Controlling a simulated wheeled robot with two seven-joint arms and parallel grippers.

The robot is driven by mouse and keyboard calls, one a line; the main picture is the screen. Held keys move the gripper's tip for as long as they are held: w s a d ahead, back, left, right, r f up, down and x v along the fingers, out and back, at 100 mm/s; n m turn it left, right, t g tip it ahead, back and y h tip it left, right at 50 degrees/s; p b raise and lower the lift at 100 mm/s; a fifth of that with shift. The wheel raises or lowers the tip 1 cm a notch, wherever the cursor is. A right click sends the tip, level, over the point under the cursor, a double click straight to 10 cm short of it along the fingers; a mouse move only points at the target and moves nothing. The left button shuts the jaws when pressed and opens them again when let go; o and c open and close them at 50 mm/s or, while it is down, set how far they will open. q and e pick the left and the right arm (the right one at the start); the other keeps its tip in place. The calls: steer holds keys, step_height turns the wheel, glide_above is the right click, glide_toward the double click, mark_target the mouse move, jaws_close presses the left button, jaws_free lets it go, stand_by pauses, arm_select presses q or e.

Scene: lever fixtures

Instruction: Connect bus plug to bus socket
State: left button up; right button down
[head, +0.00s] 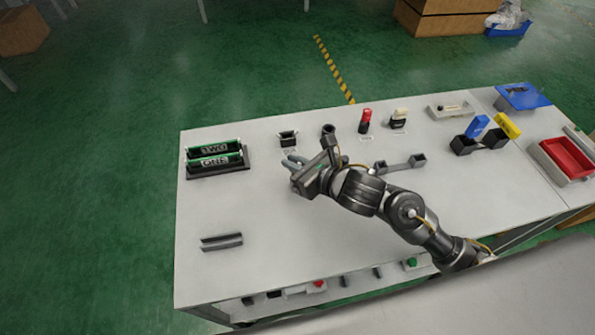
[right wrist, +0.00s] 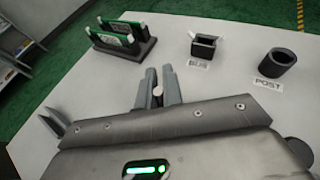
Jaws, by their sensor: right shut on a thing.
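The bus socket (head: 288,138) is a small black open-topped box at the back of the table. It also shows in the right wrist view (right wrist: 203,47), with a BUS label in front of it. My right gripper (head: 291,162) is just in front of the socket and apart from it. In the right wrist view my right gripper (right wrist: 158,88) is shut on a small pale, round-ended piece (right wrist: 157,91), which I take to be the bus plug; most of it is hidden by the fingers. My left gripper is not in view.
A dark round post holder (right wrist: 278,65) stands right of the socket. A rack (head: 235,165) with green-edged cards is at the left.

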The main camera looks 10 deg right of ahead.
steer(key=shift+r, duration=0.55)
step_height(320, 180, up, 2)
steer(key=shift+r+p, duration=0.2)
steer(key=shift+p, duration=0.45)
steer(key=s+d+r+p, duration=0.2)
steer(key=s+r+p, duration=0.7)
steer(key=s+p, duration=0.4)
steer(key=shift+s+d+r+p, duration=0.25)
steer(key=shift+s+p, duration=0.15)
steer(key=shift+p, duration=0.45)
